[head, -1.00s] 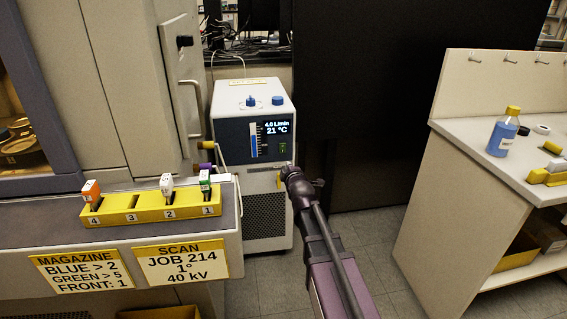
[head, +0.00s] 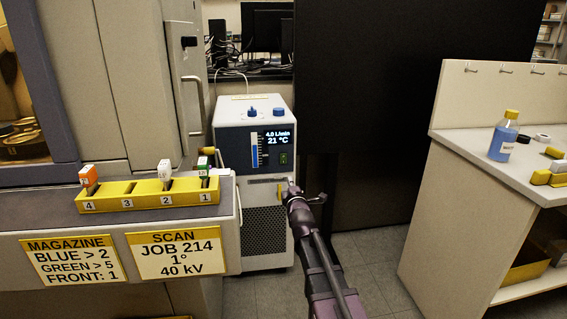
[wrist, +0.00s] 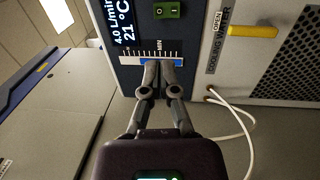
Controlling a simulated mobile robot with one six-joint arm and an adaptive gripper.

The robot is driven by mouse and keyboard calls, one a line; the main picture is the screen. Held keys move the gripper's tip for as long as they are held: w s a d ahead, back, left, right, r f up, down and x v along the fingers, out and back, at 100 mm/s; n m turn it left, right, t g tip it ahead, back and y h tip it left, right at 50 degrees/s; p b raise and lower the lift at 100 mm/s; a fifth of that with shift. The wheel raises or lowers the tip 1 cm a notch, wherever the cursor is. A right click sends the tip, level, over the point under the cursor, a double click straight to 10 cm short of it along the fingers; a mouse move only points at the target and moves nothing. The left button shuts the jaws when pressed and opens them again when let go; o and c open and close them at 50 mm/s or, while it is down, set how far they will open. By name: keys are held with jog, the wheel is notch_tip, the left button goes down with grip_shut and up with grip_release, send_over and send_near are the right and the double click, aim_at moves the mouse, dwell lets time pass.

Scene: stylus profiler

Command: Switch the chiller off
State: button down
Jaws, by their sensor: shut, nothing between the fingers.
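The chiller (head: 262,220) is a pale cabinet with a dark front panel, standing beyond the magazine bench. Its display (head: 279,138) is lit and reads 4.0 L/min and 21 °C. A small green rocker switch (head: 283,158) sits below the display; it also shows at the top of the wrist view (wrist: 166,10). Which side of it is pressed is unclear. My gripper (wrist: 160,64) is shut and empty, with its fingertips in front of the flow gauge, beside the switch. In the head view my gripper (head: 292,184) is just below the switch; contact cannot be told.
A yellow handle (wrist: 252,30) and white hoses (wrist: 240,120) are on the lower chiller front. The yellow magazine (head: 145,202) with several samples is at left. A bench with a blue bottle (head: 503,138) stands right. Floor is clear between.

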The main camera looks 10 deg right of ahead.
aim_at(283, 156)
jog(key=w, duration=0.4)
jog(key=w+r+p, duration=0.1)
jog(key=w, duration=0.9)
jog(key=shift+r+p, duration=0.35)
jog(key=shift+w+r, duration=0.1)
jog(key=shift+w, duration=0.15)
jog(key=shift+s, duration=0.15)
jog(key=shift+s, duration=0.55)
jog(key=s+r+p, duration=0.1)
jog(key=s+p, duration=0.1)
jog(key=s, duration=1)
jog(key=shift+s+r, duration=0.35)
jog(key=shift+s, duration=0.05)
